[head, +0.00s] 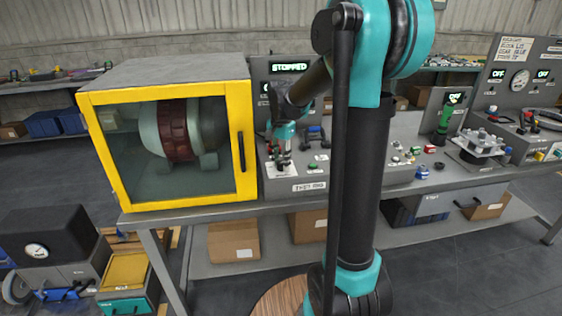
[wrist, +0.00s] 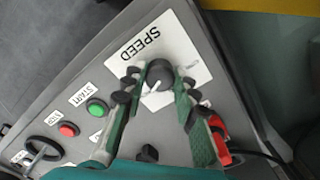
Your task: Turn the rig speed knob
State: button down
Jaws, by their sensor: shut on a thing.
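The speed knob (wrist: 160,74) is a dark round knob with a white pointer line, on a white plate (wrist: 185,48) marked SPEED on the grey panel. In the wrist view my gripper (wrist: 158,78) has its two green fingers on either side of the knob, shut on it. In the head view my gripper (head: 281,158) reaches down to the rig's panel (head: 312,172), and the knob is mostly hidden by the fingers. A display above the panel (head: 289,67) reads STOPPED.
A green button (wrist: 97,108) and a red button (wrist: 69,130) sit left of the knob in the wrist view. A red part (wrist: 220,140) is close by my right finger. A yellow-framed guard box (head: 165,135) stands left of the panel.

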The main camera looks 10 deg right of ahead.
aim_at(281, 163)
dwell(0.4)
jog(key=c, duration=1.2)
grip_release()
jog(key=shift+r, duration=0.1)
notch_tip(281, 163, up, 12)
jog(key=shift+f, duration=0.1)
